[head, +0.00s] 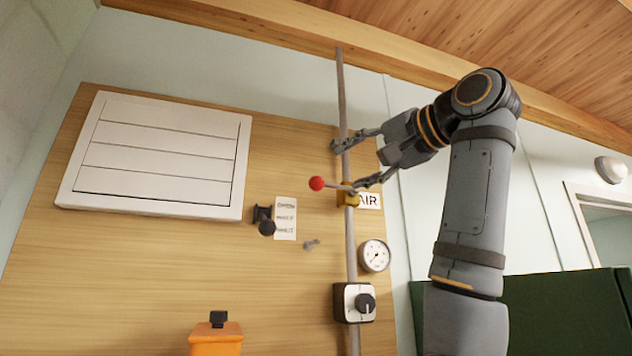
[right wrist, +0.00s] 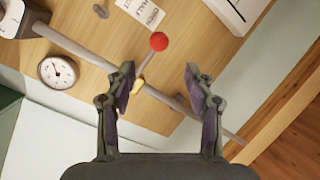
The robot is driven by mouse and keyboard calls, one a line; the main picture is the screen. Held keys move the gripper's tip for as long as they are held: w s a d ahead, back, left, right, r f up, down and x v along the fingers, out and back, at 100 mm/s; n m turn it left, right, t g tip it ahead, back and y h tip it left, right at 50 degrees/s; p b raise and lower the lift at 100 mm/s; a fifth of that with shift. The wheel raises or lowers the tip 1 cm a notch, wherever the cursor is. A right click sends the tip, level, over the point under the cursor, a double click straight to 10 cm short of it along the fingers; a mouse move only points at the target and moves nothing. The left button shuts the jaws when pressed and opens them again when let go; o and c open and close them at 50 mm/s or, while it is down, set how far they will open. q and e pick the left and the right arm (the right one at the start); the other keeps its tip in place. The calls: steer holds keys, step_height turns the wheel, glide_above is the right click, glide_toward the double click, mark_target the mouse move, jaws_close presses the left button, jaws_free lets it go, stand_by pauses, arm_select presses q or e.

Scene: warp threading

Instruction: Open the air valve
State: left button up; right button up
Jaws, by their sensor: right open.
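The air valve (head: 349,198) is a brass body on a grey vertical pipe, with a lever that ends in a red ball (head: 317,183). The lever points left, across the pipe. In the right wrist view the red ball (right wrist: 159,41) and the brass body (right wrist: 138,86) show beyond the fingers. My right gripper (head: 352,163) is open. In the head view one finger lies over the pipe above the valve and the other is close to the lever's base. Whether it touches the lever I cannot tell. My left gripper is not in view.
The pipe (head: 341,95) runs up a wooden board. An AIR label (head: 369,201), a round gauge (head: 374,256) and a knob box (head: 354,303) are near it. A white louvred panel (head: 158,155), a black hook (head: 265,222) and an orange object (head: 215,338) are left. A green cabinet (head: 560,315) stands right.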

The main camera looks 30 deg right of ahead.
mark_target(320, 182)
steer(key=w+p, duration=0.1)
steer(key=w, duration=0.1)
steer(key=w+a, duration=0.1)
steer(key=w, duration=0.2)
steer(key=w+p, duration=0.1)
steer(key=w, duration=0.1)
steer(key=shift+w+a+p, duration=0.35)
steer(key=w, duration=0.1)
steer(key=w+p, duration=0.1)
steer(key=w, duration=0.2)
steer(key=shift+w+d+f, duration=0.25)
steer(key=shift+w+f, duration=0.05)
steer(key=shift+w, duration=0.1)
steer(key=shift+s, duration=0.25)
steer(key=shift+s+a+r, duration=0.15)
steer(key=shift+s+a, duration=0.05)
steer(key=shift+s, duration=0.2)
steer(key=shift+c, duration=0.2)
steer(key=shift+w, duration=0.15)
steer(key=shift+c, duration=1.2)
steer(key=shift+w, duration=0.2)
steer(key=shift+c, duration=1.2)
jaws_close()
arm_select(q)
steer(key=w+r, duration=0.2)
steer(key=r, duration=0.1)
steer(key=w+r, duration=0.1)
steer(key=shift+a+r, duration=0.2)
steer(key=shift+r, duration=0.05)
